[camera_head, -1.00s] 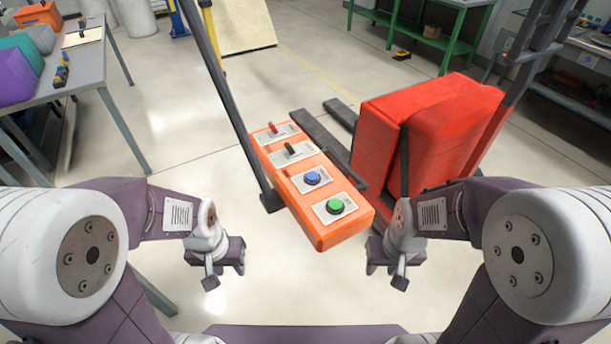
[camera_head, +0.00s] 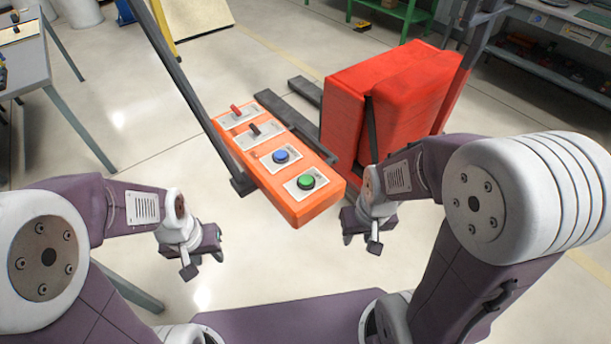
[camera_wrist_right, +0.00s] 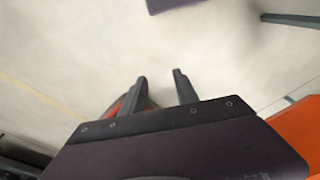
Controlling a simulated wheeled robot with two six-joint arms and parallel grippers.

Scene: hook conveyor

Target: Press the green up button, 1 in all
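The green button (camera_head: 306,182) is a round cap on a pale plate at the near end of the orange control box (camera_head: 297,211). A blue button (camera_head: 281,157) sits just behind it. My left gripper (camera_head: 203,263) is left of and nearer than the box, empty, its fingers apart. My right gripper (camera_head: 361,243) is right of and nearer than the green button, clear of it. In the right wrist view its two fingers (camera_wrist_right: 158,88) are apart with nothing held. The green button does not show in that view; an orange surface (camera_wrist_right: 300,135) shows at the right edge.
Two lever switches, red (camera_head: 236,110) and black (camera_head: 255,129), stand farther back on the box. A dark pole (camera_head: 172,72) rises along the box's left side. A red block-like load (camera_head: 392,95) stands behind my right arm. A grey table (camera_head: 30,62) is at upper left. Open floor lies left.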

